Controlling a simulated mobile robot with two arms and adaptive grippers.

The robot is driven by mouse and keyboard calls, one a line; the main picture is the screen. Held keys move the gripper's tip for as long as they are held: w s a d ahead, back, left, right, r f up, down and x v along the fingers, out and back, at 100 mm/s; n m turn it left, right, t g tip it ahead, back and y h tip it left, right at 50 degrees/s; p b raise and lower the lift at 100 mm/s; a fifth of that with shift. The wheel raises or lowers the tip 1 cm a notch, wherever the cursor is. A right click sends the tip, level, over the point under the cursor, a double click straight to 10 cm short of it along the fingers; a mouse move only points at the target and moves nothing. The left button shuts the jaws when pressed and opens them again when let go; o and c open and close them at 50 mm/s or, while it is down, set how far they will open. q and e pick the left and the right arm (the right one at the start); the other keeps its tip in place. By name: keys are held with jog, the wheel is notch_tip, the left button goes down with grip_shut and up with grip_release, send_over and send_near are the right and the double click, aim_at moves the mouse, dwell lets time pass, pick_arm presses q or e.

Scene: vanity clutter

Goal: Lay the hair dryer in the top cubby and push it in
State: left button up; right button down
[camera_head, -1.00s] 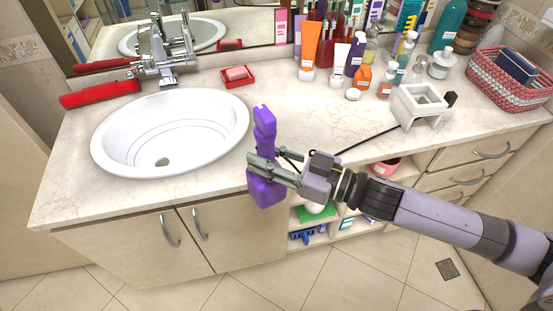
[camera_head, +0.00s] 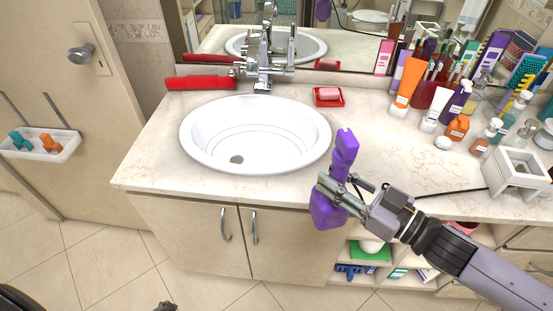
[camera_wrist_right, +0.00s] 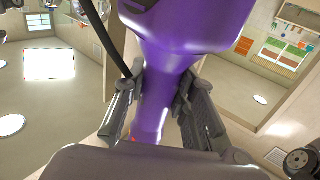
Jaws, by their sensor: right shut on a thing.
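The purple hair dryer (camera_head: 344,152) is upright in front of the counter's front edge, right of the sink. My right gripper (camera_head: 333,188) is shut on its narrow middle part. In the right wrist view the purple hair dryer (camera_wrist_right: 190,20) fills the upper middle, with the fingers (camera_wrist_right: 150,105) on both sides of it. A dark cord runs from it along the counter. The open cubbies (camera_head: 345,256) are under the counter, right of the cabinet doors. My arm and the hair dryer hide part of the upper ones. My left gripper is not recognisable in view.
A green item (camera_head: 371,251) with a white rounded thing on it, and a blue item (camera_head: 349,271), lie in the cubbies. A pink bowl (camera_head: 463,228) is further right. Bottles crowd the counter's back right; a white holder (camera_head: 517,172) stands near its front.

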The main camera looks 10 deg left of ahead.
jog(key=shift+r, duration=0.15)
pick_arm(q)
jog(key=w+a+r+n+t+y, duration=0.1)
jog(key=w+a+r+t+y, duration=0.1)
jog(key=w+a+r, duration=0.75)
jog(key=w+a+r+t+y, duration=0.1)
jog(key=w+a+r+t, duration=0.2)
jog(key=w+a+r, duration=0.7)
jog(key=w+a+r+m+t+y, duration=0.1)
jog(key=w+a+r+t, duration=0.15)
jog(key=r, duration=1.35)
jog(key=w+a+r+m+t, duration=0.1)
jog(key=w+a+r+t, duration=0.15)
jog(key=r, duration=1.35)
jog(key=w+d+r+m+t+h, duration=0.1)
jog(key=w+d+r+h, duration=0.15)
jog(key=d, duration=0.35)
jog(key=w+d+r+m+t+h, duration=0.1)
jog(key=w+d+r+h, duration=0.15)
jog(key=d, duration=0.45)
jog(key=m+g+h, duration=0.8)
jog(key=m+h, duration=0.1)
jog(key=h, duration=0.8)
send_near(339, 152)
jog(key=x, duration=1.1)
jog(key=shift+d, duration=0.1)
jog(key=shift+c, duration=0.3)
